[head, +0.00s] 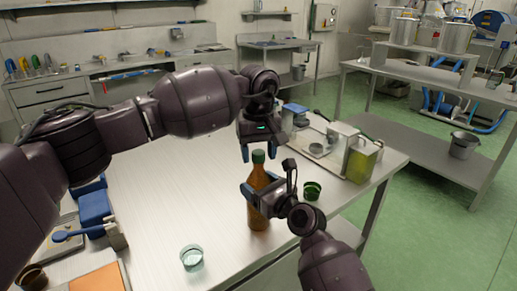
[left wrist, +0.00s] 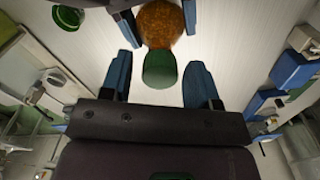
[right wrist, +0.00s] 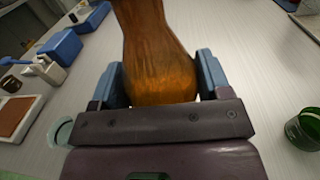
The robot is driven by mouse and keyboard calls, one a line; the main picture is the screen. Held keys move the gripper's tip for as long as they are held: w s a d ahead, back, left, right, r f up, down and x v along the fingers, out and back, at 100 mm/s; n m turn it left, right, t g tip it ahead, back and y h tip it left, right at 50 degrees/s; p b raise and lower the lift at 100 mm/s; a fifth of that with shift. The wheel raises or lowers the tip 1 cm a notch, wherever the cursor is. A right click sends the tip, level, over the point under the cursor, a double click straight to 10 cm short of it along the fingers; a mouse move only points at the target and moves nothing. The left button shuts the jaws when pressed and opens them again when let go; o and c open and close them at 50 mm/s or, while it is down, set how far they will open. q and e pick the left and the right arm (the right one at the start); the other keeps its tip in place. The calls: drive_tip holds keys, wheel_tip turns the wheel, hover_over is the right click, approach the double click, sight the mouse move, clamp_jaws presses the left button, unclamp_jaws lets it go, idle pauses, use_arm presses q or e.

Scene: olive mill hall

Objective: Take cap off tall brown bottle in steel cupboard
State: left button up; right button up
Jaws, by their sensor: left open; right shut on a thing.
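The tall brown bottle (head: 259,212) is upright over the steel table, not in a cupboard, with its green cap (head: 258,156) on. My right gripper (head: 258,194) is shut around the bottle's body, which also shows between its fingers in the right wrist view (right wrist: 160,70). My left gripper (head: 260,152) is open and points down at the cap. In the left wrist view the cap (left wrist: 160,70) lies between the two blue fingers, with a gap on each side. Whether the bottle's base touches the table is unclear.
A green cup (head: 312,190) stands right of the bottle, and a clear glass (head: 192,257) stands front left. A yellow-green container (head: 361,162) and a metal tray (head: 318,150) are at the right back. Blue boxes (head: 94,206) are at the left. The table (head: 165,190) is bare left of the bottle.

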use_arm(q)
drive_tip(key=c, duration=0.9)
drive_tip(key=n, duration=0.7)
drive_tip(key=shift+c, duration=0.3)
drive_tip(key=n, duration=0.8)
drive_tip(key=shift+r, duration=0.1)
drive_tip(key=n, duration=0.4)
drive_tip(key=shift+n, duration=0.3)
drive_tip(key=n, duration=1.3)
